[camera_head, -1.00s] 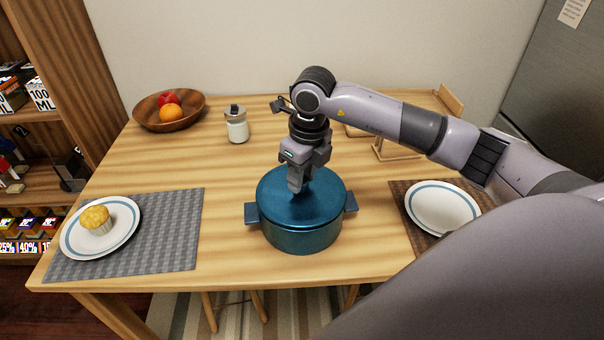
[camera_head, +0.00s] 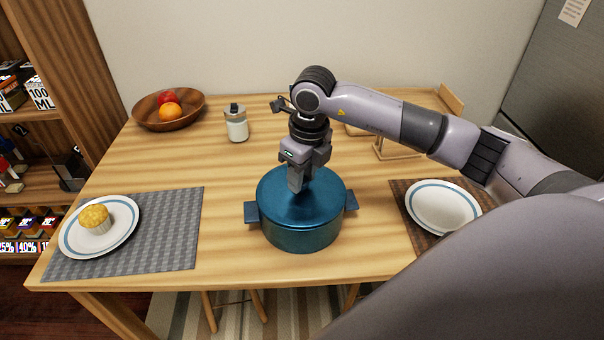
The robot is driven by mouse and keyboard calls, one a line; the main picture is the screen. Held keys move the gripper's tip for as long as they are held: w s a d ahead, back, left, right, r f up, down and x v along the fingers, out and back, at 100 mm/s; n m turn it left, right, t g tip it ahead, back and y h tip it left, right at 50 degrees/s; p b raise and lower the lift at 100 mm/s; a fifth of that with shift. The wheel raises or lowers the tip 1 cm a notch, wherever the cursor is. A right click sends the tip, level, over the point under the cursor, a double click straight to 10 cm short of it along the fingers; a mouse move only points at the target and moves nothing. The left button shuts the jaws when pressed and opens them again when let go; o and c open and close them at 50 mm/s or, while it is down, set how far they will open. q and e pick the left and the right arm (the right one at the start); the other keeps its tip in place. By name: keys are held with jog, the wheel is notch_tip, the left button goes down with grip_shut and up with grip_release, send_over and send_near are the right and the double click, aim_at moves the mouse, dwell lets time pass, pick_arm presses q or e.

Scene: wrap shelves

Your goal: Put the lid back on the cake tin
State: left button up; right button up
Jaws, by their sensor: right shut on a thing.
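The blue cake tin (camera_head: 300,235) stands on the wooden table near its front edge, with a handle on each side. Its blue lid (camera_head: 318,205) lies on top and looks level, covering the opening. I cannot tell whether it is fully seated. My right gripper (camera_head: 296,188) points down at the middle of the lid and is shut on it. The fingers hide the part they grip. My left gripper is not in view.
A plate (camera_head: 75,240) with a muffin (camera_head: 95,218) lies on the left grey mat (camera_head: 170,230). Another plate (camera_head: 443,208) is at right. A glass jar (camera_head: 237,128) and a fruit bowl (camera_head: 143,116) stand behind. Bare table surrounds the tin at left and back.

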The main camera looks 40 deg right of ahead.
jog(key=o, duration=1.7)
jog(key=shift+c, duration=0.2)
jog(key=shift+r, duration=0.1)
jog(key=shift+r+p, duration=2.45)
jog(key=shift+r, duration=1)
grip_shut()
jog(key=shift+f, duration=0.25)
